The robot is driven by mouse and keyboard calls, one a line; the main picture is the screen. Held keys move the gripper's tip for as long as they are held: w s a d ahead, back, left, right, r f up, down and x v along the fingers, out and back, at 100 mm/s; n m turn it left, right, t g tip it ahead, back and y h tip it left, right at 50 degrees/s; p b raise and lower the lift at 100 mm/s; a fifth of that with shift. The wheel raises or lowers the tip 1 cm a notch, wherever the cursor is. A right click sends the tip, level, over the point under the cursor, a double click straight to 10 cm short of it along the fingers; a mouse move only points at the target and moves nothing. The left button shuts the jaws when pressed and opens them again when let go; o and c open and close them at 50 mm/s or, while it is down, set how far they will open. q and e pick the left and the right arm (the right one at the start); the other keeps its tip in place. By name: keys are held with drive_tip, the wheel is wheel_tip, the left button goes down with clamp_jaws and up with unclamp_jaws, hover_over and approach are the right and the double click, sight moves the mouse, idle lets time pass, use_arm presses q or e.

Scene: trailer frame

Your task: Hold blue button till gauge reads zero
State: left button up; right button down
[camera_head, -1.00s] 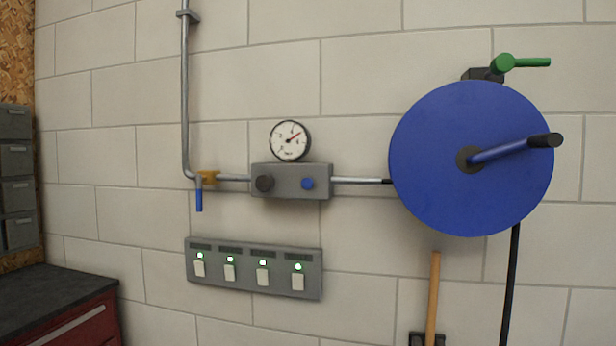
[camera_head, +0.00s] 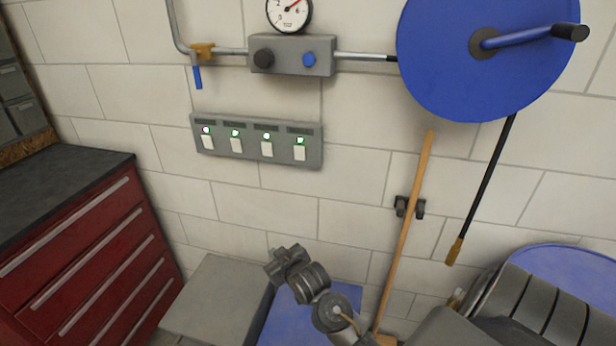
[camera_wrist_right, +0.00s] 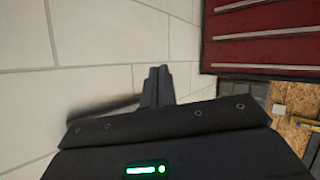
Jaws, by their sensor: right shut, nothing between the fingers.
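The blue button (camera_head: 309,59) is a small round knob on the right of a grey box (camera_head: 286,68) on the wall. The gauge (camera_head: 289,10) sits on top of this box, cut off by the upper edge of the head view. Its red needle points up and right, away from the low end of the dial. My right gripper (camera_head: 279,263) is low in the head view, well below the button and apart from it. In the right wrist view its fingers (camera_wrist_right: 157,86) are together and empty. My left gripper is not in view.
A switch panel (camera_head: 257,142) with several lit switches is below the box. A blue hose reel (camera_head: 480,50) and a leaning wooden handle (camera_head: 408,230) are at right. A red drawer cabinet (camera_head: 85,262) stands at left. The wall before the box is clear.

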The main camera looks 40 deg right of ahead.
sight(309, 59)
drive_tip(key=w+d+r+m+t+h+p, duration=0.1)
drive_tip(key=d+r+t+h, duration=0.15)
drive_tip(key=r, duration=0.95)
drive_tip(key=w+d+r+m+t+h, duration=0.1)
drive_tip(key=w+d+r+t, duration=0.15)
drive_tip(key=r, duration=0.85)
drive_tip(key=w+d+r+m+t+h+p, duration=0.1)
drive_tip(key=d+r+t, duration=0.15)
drive_tip(key=r, duration=0.95)
drive_tip(key=s+d+r+m+t+h, duration=0.1)
drive_tip(key=s+r+h, duration=0.3)
drive_tip(key=r, duration=0.8)
drive_tip(key=shift+d+m+t+p, duration=0.25)
drive_tip(key=shift+m+t+p, duration=0.2)
drive_tip(key=shift+m+t, duration=0.35)
drive_tip(key=shift+w+d+f+b, duration=0.1)
drive_tip(key=shift+w+d+b, duration=0.25)
drive_tip(key=shift+w+d, duration=0.65)
drive_tip(key=shift+w+d+r+b, duration=0.1)
drive_tip(key=shift+w+d+b, duration=0.45)
drive_tip(key=shift+d, duration=0.9)
drive_tip(key=shift+w+d+f+b, duration=0.1)
drive_tip(key=shift+w+d+b, duration=0.1)
drive_tip(key=shift+w+d, duration=0.85)
drive_tip(key=shift+d, duration=0.25)
